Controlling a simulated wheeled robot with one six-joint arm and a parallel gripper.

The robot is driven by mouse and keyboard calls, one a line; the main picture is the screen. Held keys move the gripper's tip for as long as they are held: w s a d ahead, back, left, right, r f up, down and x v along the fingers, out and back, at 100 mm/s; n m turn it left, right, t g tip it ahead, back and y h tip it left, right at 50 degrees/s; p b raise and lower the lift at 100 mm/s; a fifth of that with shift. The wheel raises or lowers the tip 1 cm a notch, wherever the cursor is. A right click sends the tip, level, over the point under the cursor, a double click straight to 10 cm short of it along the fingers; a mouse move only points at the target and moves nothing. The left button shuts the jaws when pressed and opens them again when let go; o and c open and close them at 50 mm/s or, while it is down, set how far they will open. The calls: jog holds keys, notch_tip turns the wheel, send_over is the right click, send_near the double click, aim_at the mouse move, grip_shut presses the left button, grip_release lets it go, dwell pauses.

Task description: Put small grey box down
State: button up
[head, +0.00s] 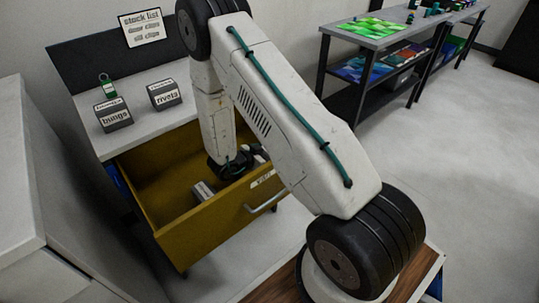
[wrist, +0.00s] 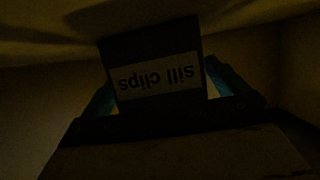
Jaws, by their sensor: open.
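A small grey box (wrist: 150,45) with a white "sill clips" label shows upside down in the dark wrist view. It stands between the two teal fingers of my gripper, which are open on either side of it. In the head view my gripper (head: 230,166) is down inside the open yellow drawer (head: 200,228). A small grey box (head: 203,191) lies on the drawer floor just left of and below the gripper; I cannot tell for certain whether it is the sill clips box. The gripper's fingertips are partly hidden by my arm in the head view.
The drawer's walls surround my gripper, and its front has a metal handle (head: 267,202). On the grey worktop (head: 140,102) above stand two labelled grey boxes, "hinges" (head: 114,115) and "rivets" (head: 164,94), and a green-tagged item (head: 107,87). A shelf table (head: 372,38) stands at the back right.

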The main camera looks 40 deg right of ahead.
jog(key=shift+r, duration=0.2)
jog(key=v, duration=0.7)
jog(key=shift+a, duration=0.25)
dwell(0.7)
